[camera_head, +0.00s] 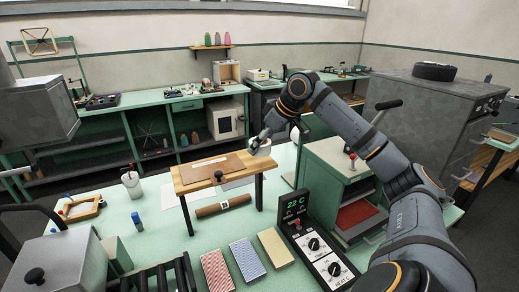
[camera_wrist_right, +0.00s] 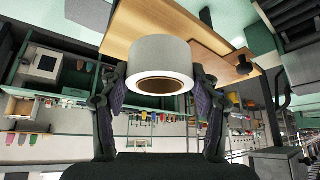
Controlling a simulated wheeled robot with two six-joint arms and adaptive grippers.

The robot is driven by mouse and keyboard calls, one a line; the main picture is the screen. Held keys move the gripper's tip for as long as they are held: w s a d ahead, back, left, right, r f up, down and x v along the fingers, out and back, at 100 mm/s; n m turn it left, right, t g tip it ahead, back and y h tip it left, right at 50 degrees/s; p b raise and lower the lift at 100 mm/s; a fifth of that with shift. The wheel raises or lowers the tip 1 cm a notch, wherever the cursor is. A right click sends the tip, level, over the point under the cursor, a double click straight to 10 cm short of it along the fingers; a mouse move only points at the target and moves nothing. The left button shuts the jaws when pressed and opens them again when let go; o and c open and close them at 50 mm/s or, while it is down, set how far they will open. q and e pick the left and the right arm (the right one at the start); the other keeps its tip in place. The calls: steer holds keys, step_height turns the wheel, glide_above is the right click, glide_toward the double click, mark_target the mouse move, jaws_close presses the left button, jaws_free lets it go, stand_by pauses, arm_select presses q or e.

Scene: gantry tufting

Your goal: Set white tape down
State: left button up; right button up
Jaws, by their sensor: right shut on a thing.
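The white tape (camera_head: 262,149) is a thick white roll with a brown core. My right gripper (camera_head: 264,139) is shut on it, just past the back right end of a small wooden bench (camera_head: 185,174). In the right wrist view the roll (camera_wrist_right: 153,49) sits between the two fingers of the gripper (camera_wrist_right: 156,76), with the wooden top behind it. I cannot tell whether the roll touches anything below. My left gripper is not in view.
The bench carries a brown board (camera_head: 232,168) and a round dark knob (camera_head: 219,175). A brown roll (camera_head: 222,207) lies under it. A control box (camera_head: 312,245) and several coloured pads (camera_head: 247,259) are in front. A green cabinet (camera_head: 330,165) stands at the right.

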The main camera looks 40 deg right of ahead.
mark_target(260, 162)
steer(key=f, duration=0.1)
steer(key=f+b, duration=0.1)
steer(key=f, duration=0.2)
steer(key=shift+w+d+f, duration=0.2)
steer(key=shift+w, duration=0.2)
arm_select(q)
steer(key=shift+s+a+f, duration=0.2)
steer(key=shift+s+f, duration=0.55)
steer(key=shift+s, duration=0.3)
arm_select(e)
steer(key=shift+r, duration=0.1)
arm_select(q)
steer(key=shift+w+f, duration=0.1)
arm_select(e)
steer(key=shift+a+f+b, duration=0.1)
steer(key=shift+f+b, duration=0.1)
steer(key=shift+b, duration=0.25)
steer(key=o, duration=1.2)
steer(key=shift+c, duration=0.2)
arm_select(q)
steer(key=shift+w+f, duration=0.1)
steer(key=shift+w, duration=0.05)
arm_select(e)
steer(key=shift+r, duration=0.1)
